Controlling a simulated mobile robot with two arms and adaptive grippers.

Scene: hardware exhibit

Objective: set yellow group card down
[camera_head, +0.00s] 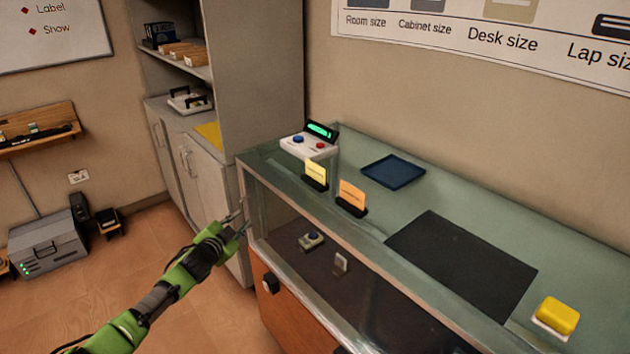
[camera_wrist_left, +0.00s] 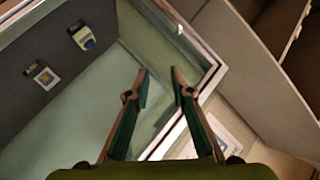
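A yellow card (camera_head: 316,170) stands upright in a small black holder (camera_head: 315,184) on the glass-topped display case (camera_head: 408,202), near its left end. An orange card (camera_head: 352,193) stands in a similar holder just to its right. My left gripper (camera_head: 242,217) is in front of the case's left corner, apart from both cards. In the left wrist view my left gripper (camera_wrist_left: 161,73) is open, with nothing between its fingertips. The cards are not visible in that view. My right gripper is not in view.
A white control box (camera_head: 309,143) with a green display stands behind the yellow card. A blue tray (camera_head: 393,172), a dark mat (camera_head: 462,264) and a yellow block (camera_head: 557,314) lie farther right on the case. A grey cabinet (camera_head: 200,165) stands behind left.

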